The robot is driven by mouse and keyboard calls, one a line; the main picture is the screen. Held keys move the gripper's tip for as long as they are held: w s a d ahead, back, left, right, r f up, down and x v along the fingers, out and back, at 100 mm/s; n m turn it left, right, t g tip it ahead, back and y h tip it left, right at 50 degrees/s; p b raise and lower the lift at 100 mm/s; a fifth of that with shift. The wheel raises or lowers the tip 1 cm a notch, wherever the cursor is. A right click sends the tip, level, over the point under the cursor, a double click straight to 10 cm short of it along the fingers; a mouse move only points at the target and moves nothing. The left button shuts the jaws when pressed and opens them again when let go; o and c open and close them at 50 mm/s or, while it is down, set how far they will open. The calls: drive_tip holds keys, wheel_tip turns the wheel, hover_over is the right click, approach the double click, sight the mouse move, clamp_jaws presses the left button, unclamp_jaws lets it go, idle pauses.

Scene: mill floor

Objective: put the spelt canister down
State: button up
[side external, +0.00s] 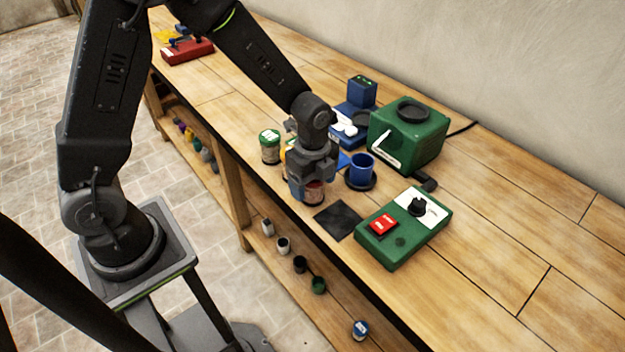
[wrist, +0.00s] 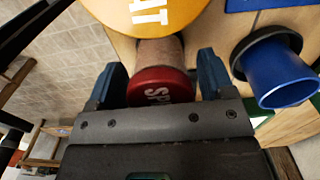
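The spelt canister (wrist: 160,88) has a red lid with the letters "SP" showing and a brownish body. In the wrist view it sits between the two fingers of my gripper (wrist: 160,85), which appear to touch it on both sides. In the side view my gripper (side external: 308,190) points down at the bench's front edge, with the canister (side external: 314,194) partly hidden in it. I cannot tell whether its base touches the bench. A flat black square (side external: 338,221) lies on the bench just right of it, with nothing on it.
A yellow-lidded canister (wrist: 165,14) ending in "AT" stands close beside the spelt canister. A green-lidded canister (side external: 270,147) is to the left. A blue cup (side external: 361,169) stands in a dark holder behind. A green switch box (side external: 405,228) and green machine (side external: 408,138) are to the right.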

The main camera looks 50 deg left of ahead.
drive_tip(key=shift+o, duration=0.4)
drive_tip(key=shift+r, duration=0.15)
wheel_tip(320, 180, up, 13)
drive_tip(key=s+a+r+n+t, duration=0.1)
drive_tip(key=s+r+n+t, duration=0.1)
drive_tip(key=s+r+n, duration=0.2)
drive_tip(key=s+a+r+n+t, duration=0.1)
drive_tip(key=s+r+n+t, duration=0.2)
drive_tip(key=s+n, duration=0.8)
drive_tip(key=shift+s+a+r+n, duration=0.2)
drive_tip(key=shift+r+n, duration=0.6)
drive_tip(key=shift+r, duration=0.1)
drive_tip(key=shift+s+n+t, duration=0.3)
drive_tip(key=shift+s+n, duration=0.1)
drive_tip(key=shift+n, duration=0.2)
drive_tip(key=shift+c, duration=1.1)
drive_tip(key=shift+f, duration=0.1)
